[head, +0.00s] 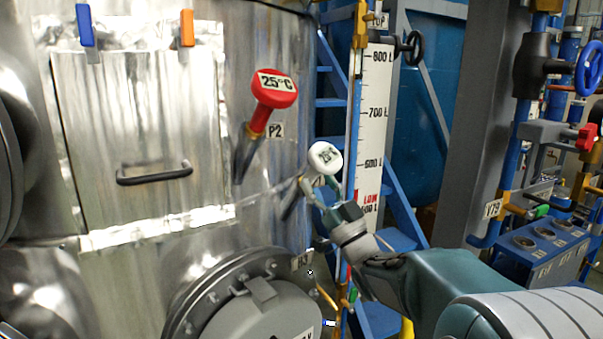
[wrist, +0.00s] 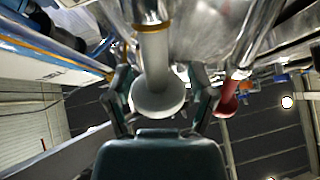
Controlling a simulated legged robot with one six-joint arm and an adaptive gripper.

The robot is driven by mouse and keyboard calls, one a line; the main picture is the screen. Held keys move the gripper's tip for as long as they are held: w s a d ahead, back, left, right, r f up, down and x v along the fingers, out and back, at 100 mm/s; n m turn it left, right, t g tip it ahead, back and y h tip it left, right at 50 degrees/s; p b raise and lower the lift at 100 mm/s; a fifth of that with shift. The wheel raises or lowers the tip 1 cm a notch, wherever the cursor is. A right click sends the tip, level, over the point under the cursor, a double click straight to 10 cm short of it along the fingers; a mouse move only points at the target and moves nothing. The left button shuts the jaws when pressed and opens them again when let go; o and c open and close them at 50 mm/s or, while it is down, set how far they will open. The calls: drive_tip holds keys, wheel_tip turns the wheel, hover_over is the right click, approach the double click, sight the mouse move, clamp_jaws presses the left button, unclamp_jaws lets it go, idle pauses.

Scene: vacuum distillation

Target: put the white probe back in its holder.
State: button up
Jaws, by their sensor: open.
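The white probe (head: 325,157) has a round white head with a dark label on top. Its stem slants down and left toward a dark holder tube (head: 291,206) on the steel tank, and the probe looks lined up with it. In the wrist view the white probe (wrist: 157,95) hangs between my fingers, and its stem meets an orange ring and a metal tube above. How deep it sits I cannot tell. My gripper (head: 322,187) is just below and around the probe's head. In the wrist view my gripper (wrist: 161,80) is open, one finger on each side, apparently clear of the probe.
A red probe (head: 273,90) marked 25°C stands in its own holder at P2, up and left. A level scale (head: 374,110) and blue stairs (head: 393,205) are close on the right. A round hatch (head: 262,310) juts out below. A panel with a handle (head: 154,175) is left.

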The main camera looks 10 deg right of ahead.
sight(334, 171)
drive_tip(key=shift+x, duration=0.95)
clamp_jaws()
drive_tip(key=shift+s+d+r, duration=0.25)
drive_tip(key=shift+s+r, duration=0.25)
drive_tip(key=shift+r, duration=0.15)
drive_tip(key=shift+s+d+r, duration=0.25)
drive_tip(key=shift+s+r, duration=0.2)
drive_tip(key=shift+r, duration=0.2)
drive_tip(key=shift+s+d+r, duration=0.25)
drive_tip(key=shift+s+r, duration=0.25)
drive_tip(key=shift+r, duration=0.15)
drive_tip(key=shift+s+d+r, duration=0.25)
drive_tip(key=shift+s+r, duration=0.25)
drive_tip(key=shift+r, duration=0.15)
drive_tip(key=shift+s+d+r, duration=0.25)
drive_tip(key=shift+s+r, duration=0.2)
drive_tip(key=shift+r, duration=0.15)
drive_tip(key=shift+s+d+r, duration=0.25)
drive_tip(key=shift+s+r, duration=0.25)
drive_tip(key=shift+r, duration=0.15)
